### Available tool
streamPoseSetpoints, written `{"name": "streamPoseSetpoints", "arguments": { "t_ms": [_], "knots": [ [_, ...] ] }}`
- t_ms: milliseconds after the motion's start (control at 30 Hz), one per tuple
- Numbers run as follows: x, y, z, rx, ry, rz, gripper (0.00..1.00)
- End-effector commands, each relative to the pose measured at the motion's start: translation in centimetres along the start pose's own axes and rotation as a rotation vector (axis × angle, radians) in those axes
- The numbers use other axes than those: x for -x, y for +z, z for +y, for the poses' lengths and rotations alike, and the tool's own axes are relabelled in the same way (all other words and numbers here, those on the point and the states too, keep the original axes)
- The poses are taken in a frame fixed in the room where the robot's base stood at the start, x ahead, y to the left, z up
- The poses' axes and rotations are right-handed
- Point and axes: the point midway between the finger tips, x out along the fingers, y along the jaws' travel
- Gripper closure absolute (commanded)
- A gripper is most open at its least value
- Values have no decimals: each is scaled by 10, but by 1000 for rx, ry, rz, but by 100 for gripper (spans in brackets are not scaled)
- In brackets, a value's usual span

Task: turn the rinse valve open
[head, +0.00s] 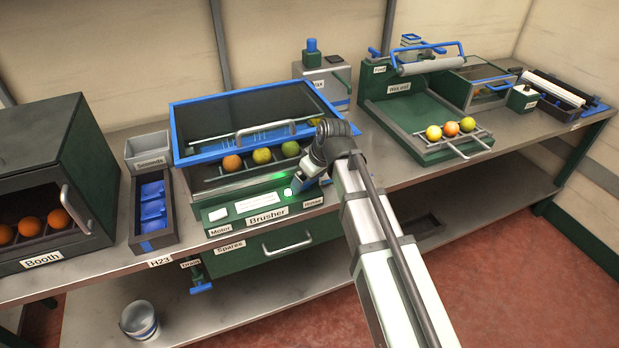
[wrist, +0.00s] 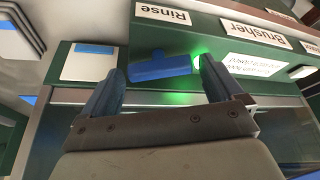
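The rinse valve is a blue bar handle (wrist: 160,66) on the green front panel of the brusher, beside the Rinse label (wrist: 163,15) in the wrist view. The bar lies nearly level in that view. My gripper (wrist: 162,70) is open, with one blue-grey finger to each side of the bar. I cannot tell whether the fingers reach around it or touch it. In the head view my gripper (head: 304,178) is at the right end of the brusher panel, above the Rinse label (head: 313,203), and mostly hides the valve.
A lit green lamp (head: 288,192) sits left of the valve, close to one finger. The Brusher label (head: 267,216) is below it. The raised blue-framed brusher lid (head: 250,118) and its handle stand behind my gripper. A drawer (head: 285,243) is beneath the panel.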

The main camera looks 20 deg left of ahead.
Motion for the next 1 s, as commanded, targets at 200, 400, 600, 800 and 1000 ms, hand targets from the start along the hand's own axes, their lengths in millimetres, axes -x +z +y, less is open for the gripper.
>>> {"name": "streamPoseSetpoints", "arguments": {
  "t_ms": [200,400,600,800,1000],
  "knots": [
    [0,0,0,-1,2,0,0],
    [0,0,1,-2,3,0,0],
    [0,0,0,-50,24,0,0],
    [0,0,-2,-176,74,-1,0],
    [0,0,-2,-315,132,0,0]
  ]
}}
